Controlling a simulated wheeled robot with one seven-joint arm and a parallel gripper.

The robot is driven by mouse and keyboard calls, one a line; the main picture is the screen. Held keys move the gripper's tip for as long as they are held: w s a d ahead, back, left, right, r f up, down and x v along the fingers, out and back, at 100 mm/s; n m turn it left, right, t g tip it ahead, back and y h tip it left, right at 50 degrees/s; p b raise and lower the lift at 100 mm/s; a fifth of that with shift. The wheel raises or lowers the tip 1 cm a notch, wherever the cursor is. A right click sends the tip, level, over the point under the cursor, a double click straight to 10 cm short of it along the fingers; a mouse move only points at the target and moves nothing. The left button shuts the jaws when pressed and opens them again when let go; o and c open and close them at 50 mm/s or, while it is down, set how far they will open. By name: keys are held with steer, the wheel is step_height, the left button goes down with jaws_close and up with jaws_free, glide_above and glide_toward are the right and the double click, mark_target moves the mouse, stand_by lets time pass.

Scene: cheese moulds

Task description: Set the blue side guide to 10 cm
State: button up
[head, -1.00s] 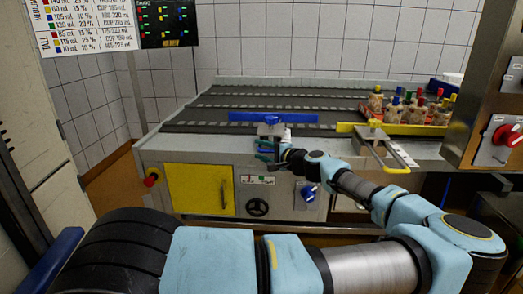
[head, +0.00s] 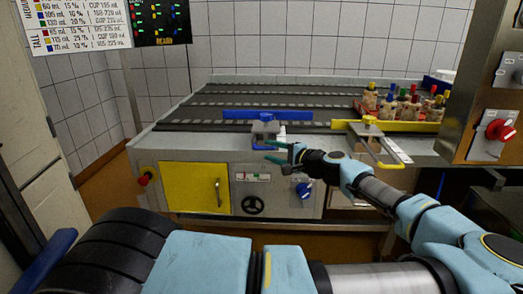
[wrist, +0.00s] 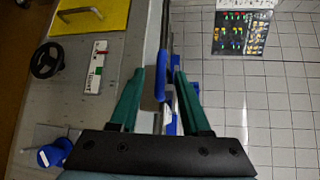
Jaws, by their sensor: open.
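The blue side guide (head: 268,115) is a long bar lying along the near side of the conveyor, on a grey bracket. My gripper (head: 272,150) is at the front edge of the bench, just below and in front of this bracket. In the wrist view its two green fingers (wrist: 159,76) are open, and a blue grip (wrist: 160,86) on a dark rod shows between them. A gap shows on the left of the grip; I cannot tell whether it touches the right finger. A white strip beside the bracket is too small to read.
A yellow side guide (head: 405,126) with a yellow handle stands to the right, near several jars with coloured tops (head: 405,104). A steel cabinet with a red switch (head: 499,130) stands at far right. The front panel has a blue knob (head: 303,190) and a black handwheel (head: 253,205).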

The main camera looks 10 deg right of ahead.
steer(key=shift+v, duration=1.85)
steer(key=a+f+n+g+y, duration=0.1)
steer(key=a+f+n+g, duration=0.3)
steer(key=a, duration=0.5)
steer(key=s+a+f+n+g+h, duration=0.4)
steer(key=s+a+f+g, duration=0.6)
steer(key=a, duration=0.3)
steer(key=s+r+n+t+h+p, duration=0.1)
steer(key=s+r+h+p, duration=0.2)
steer(key=r+p, duration=0.4)
steer(key=s+r+n+t+h+p, duration=0.1)
steer(key=r+p, duration=0.6)
steer(key=r, duration=1.5)
steer(key=s+n+h, duration=0.1)
steer(key=s+h, duration=0.1)
steer(key=shift+s+d+r+n, duration=0.2)
steer(key=shift+s+n, duration=0.1)
steer(key=shift+s, duration=0.1)
